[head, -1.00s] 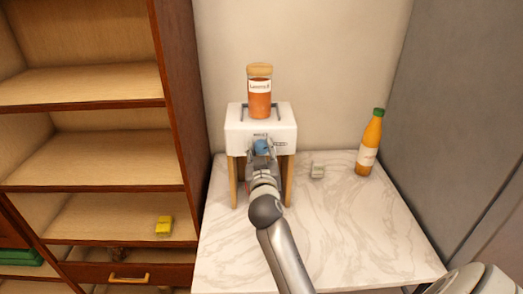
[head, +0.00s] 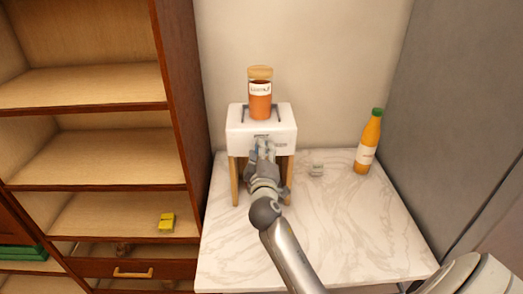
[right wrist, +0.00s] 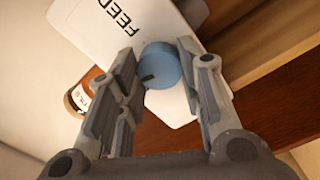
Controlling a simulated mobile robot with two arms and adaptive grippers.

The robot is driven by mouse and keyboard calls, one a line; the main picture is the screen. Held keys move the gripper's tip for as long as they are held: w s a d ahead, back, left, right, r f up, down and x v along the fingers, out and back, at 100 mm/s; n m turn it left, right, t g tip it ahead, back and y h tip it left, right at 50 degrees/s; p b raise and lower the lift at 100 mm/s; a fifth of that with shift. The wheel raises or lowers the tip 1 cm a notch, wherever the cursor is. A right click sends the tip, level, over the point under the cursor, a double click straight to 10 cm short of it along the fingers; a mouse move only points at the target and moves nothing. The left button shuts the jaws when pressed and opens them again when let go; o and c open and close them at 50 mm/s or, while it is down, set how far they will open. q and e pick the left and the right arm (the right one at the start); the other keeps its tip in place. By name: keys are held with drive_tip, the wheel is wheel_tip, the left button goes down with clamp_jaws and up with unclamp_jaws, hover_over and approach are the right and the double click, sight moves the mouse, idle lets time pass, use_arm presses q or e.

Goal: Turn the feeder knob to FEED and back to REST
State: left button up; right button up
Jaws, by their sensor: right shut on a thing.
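The feeder (head: 240,141) is a white box on wooden legs on the marble counter, with a jar (head: 260,100) of orange-brown contents on top. Its blue round knob (right wrist: 161,66) is on the front face, below the black FEED lettering (right wrist: 117,14) in the right wrist view. A short dark mark on the knob points to the lower left of that picture. My right gripper (head: 265,150) is at the front face, shut on the knob with one finger on each side. In the head view the gripper hides most of the knob. My left gripper is not in view.
A wooden shelf unit (head: 95,157) with a yellow block (head: 167,223) is on the left. The front counter is clear beside my arm.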

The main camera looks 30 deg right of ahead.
drive_tip(key=shift+r+n+p, duration=0.1)
drive_tip(key=shift+n+p, duration=0.3)
drive_tip(key=shift+n, duration=0.8)
drive_tip(key=o, duration=1)
drive_tip(key=shift+w, duration=0.1)
drive_tip(key=shift+o, duration=0.2)
drive_tip(key=v, duration=1.2)
